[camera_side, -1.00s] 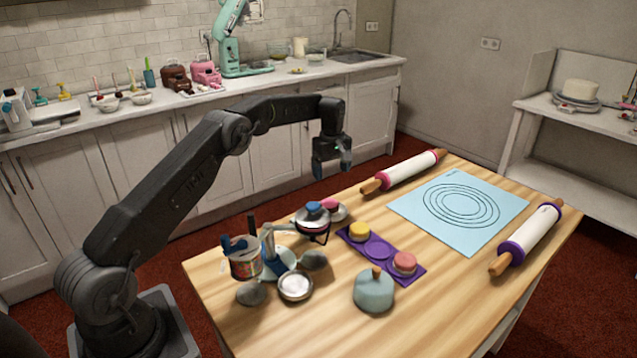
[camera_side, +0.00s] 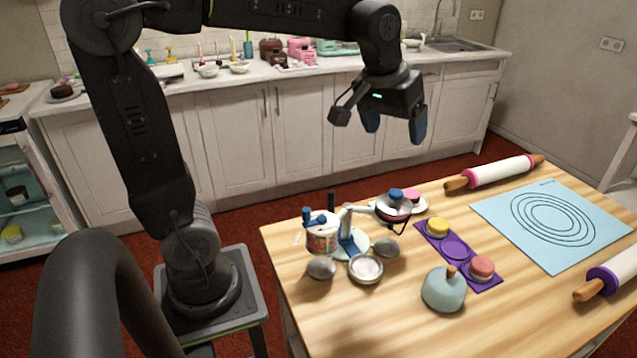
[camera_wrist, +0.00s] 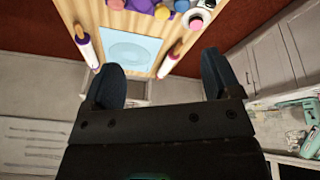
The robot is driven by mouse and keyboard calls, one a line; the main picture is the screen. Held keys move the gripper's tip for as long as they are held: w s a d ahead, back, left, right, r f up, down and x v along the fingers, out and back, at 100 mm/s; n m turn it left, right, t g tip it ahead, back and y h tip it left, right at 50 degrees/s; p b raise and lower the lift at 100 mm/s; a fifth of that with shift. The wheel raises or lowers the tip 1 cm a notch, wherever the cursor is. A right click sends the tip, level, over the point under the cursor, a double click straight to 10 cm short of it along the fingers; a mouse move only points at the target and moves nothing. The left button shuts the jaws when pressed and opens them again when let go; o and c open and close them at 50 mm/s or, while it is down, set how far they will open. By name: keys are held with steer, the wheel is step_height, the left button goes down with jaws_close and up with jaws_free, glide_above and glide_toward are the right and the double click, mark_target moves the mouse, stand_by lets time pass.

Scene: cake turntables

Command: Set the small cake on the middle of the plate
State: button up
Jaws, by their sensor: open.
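My gripper (camera_side: 394,132) is open and empty, high above the far side of the table; its two dark blue fingers also show spread apart in the wrist view (camera_wrist: 160,80). A small yellow cake (camera_side: 437,227) and a small coral-pink cake (camera_side: 481,267) sit at opposite ends of a purple tray (camera_side: 487,285), with an empty round recess between them. A pink cake (camera_side: 411,194) rests on a white plate (camera_side: 419,208), partly hidden by a sieve with a blue thing in it (camera_side: 396,196). I cannot tell which cake the task means.
A teal dome with a knob (camera_side: 443,290) stands near the tray. A tub with blue-handled tools (camera_side: 322,235) and a metal bowl (camera_side: 365,268) stand left. Rolling pins (camera_side: 497,172) flank the light-blue mat (camera_side: 500,213), which is clear.

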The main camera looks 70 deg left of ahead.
steer(key=s+d+f+m+t, duration=0.1)
steer(key=s+d+f+m, duration=0.1)
steer(key=s, duration=0.5)
steer(key=s+d+f+m, duration=0.2)
steer(key=s+f+m, duration=0.1)
steer(key=s, duration=0.5)
steer(key=shift+s+d+f+t, duration=0.15)
steer(key=shift+s+t, duration=0.05)
steer(key=shift+t, duration=0.2)
